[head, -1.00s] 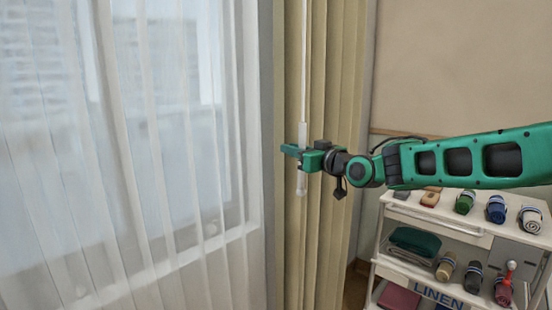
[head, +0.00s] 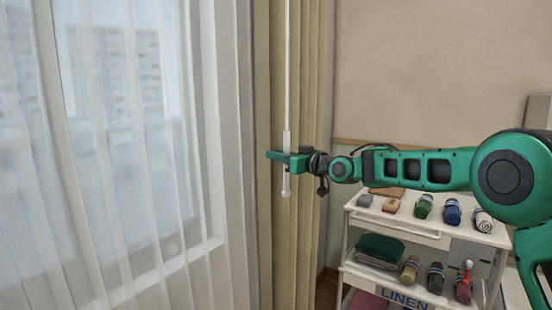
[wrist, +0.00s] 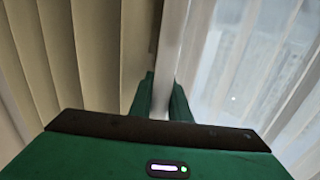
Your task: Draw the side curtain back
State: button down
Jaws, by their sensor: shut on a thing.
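The side curtain (head: 306,80) is beige and hangs in narrow bunched folds beside the window. Its folds also show at the left of the wrist view (wrist: 75,60). A thin white wand (head: 288,80) with a thicker handle hangs in front of the curtain. My gripper (head: 286,158) is shut on the wand at its handle, and the handle's lower tip shows below the fingers. In the wrist view the wand (wrist: 172,45) runs down between the two green fingers. The wand's top end is out of view.
A sheer white curtain (head: 130,150) covers the window to the left. A white linen trolley (head: 400,232) stands right of the curtain under my arm, with rolled cloths, small boxes and a green folded cloth (head: 380,247).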

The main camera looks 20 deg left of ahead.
jog(key=c, duration=2)
grip_release()
jog(key=shift+w+d+r, duration=0.1)
jog(key=shift+w+d, duration=0.25)
jog(key=shift+w, duration=0.15)
jog(key=o, duration=0.3)
jog(key=shift+w, duration=0.2)
jog(key=shift+o, duration=0.2)
jog(key=shift+s+a, duration=0.1)
jog(key=shift+s, duration=0.05)
jog(key=shift+s, duration=0.1)
jog(key=v, duration=1)
jog(key=shift+s+d, duration=0.2)
jog(key=shift+d, duration=0.05)
jog(key=shift+f, duration=0.25)
